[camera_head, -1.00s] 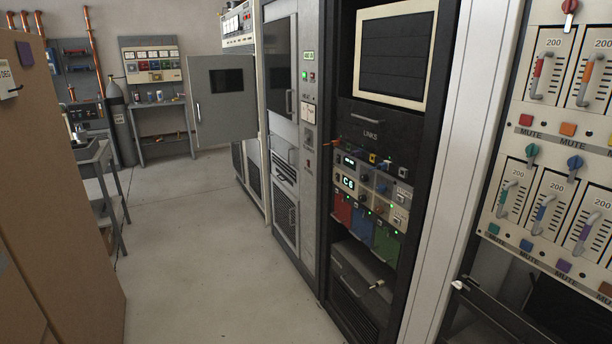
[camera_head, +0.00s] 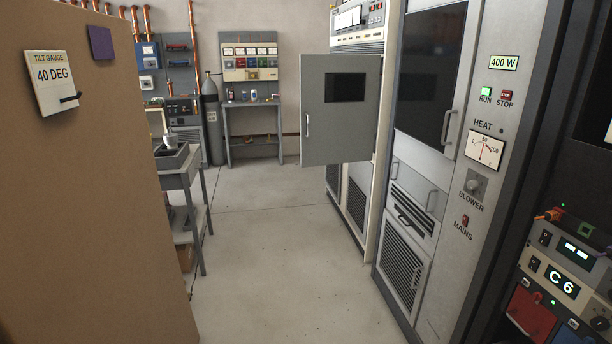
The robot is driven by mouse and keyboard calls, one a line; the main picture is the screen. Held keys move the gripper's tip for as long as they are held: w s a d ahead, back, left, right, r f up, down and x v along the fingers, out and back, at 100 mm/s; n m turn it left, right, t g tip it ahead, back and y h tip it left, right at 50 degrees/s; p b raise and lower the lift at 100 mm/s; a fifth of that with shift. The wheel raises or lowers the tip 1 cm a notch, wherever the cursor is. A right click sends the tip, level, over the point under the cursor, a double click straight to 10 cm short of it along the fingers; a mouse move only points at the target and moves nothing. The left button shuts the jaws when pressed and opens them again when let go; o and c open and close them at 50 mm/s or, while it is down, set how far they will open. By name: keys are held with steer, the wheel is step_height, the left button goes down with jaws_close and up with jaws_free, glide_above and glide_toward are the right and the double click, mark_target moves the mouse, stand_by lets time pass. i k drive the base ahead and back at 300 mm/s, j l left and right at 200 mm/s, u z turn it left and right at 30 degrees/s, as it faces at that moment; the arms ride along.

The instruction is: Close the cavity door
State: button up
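The cavity door appears to be the grey door (camera_head: 340,130) with a dark window (camera_head: 345,87). It stands swung open into the aisle from a tall cream and grey rack (camera_head: 357,172), seen ahead right of centre. A vertical handle (camera_head: 307,125) is on its left, free edge. Its right edge meets the rack. The rack opening behind it is hidden. My gripper is not in view.
A grey cabinet (camera_head: 470,211) with a 400 W display stands nearer on the right. A brown partition (camera_head: 100,190) with a tilt gauge (camera_head: 51,82) stands left, and a grey cart (camera_head: 172,162) behind it. The floor (camera_head: 258,262) between is clear. A bench (camera_head: 253,128) stands at the back.

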mark_target(339, 92)
steer(key=i+j+u, duration=0.1)
steer(key=i, duration=1.8)
